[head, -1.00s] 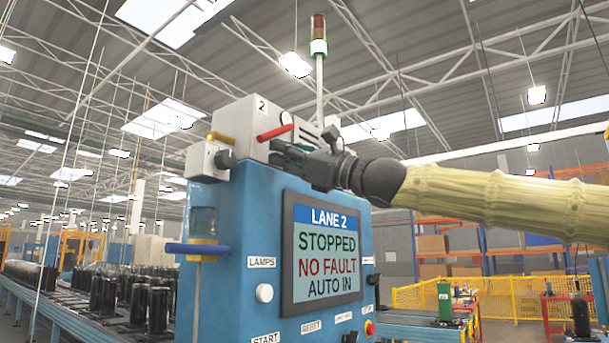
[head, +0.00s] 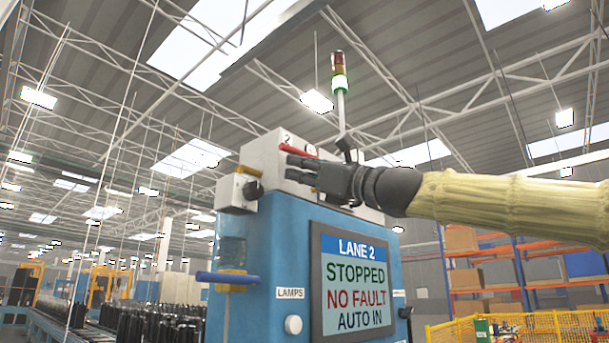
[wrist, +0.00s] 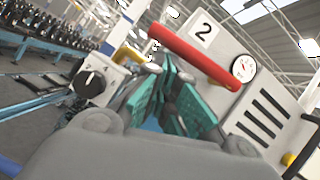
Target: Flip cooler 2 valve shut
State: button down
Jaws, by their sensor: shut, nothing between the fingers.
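The cooler 2 valve shows as a red lever (head: 300,151) on the grey box (head: 262,155) marked 2, on top of a blue cabinet. In the wrist view the red lever (wrist: 190,55) slants down to the right, from its rounded free end to beside a round gauge (wrist: 243,68). My gripper (head: 290,168) is shut and empty, just below the lever in the head view. In the wrist view its green-padded fingers (wrist: 172,92) lie below the lever. I cannot tell whether they touch it. My gripper hides part of the box front.
A grey box with a black knob (wrist: 90,84) and a yellow handle (wrist: 128,55) sits left of the lever. A blue handle (head: 228,278) sticks out lower left. The cabinet screen (head: 351,283) reads LANE 2, stopped, no fault. A stack light (head: 339,75) stands behind.

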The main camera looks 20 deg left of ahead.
jog(key=shift+s+r, duration=0.15)
jog(key=shift+r, duration=0.15)
jog(key=shift+f, duration=0.1)
dwell(0.4)
jog(key=s+b+v, duration=0.1)
jog(key=b+v, duration=0.1)
jog(key=v, duration=0.8)
jog(key=shift+s+a+b, duration=0.25)
jog(key=shift+a+b, duration=0.05)
jog(key=shift+a, duration=0.05)
jog(key=shift+f, duration=0.1)
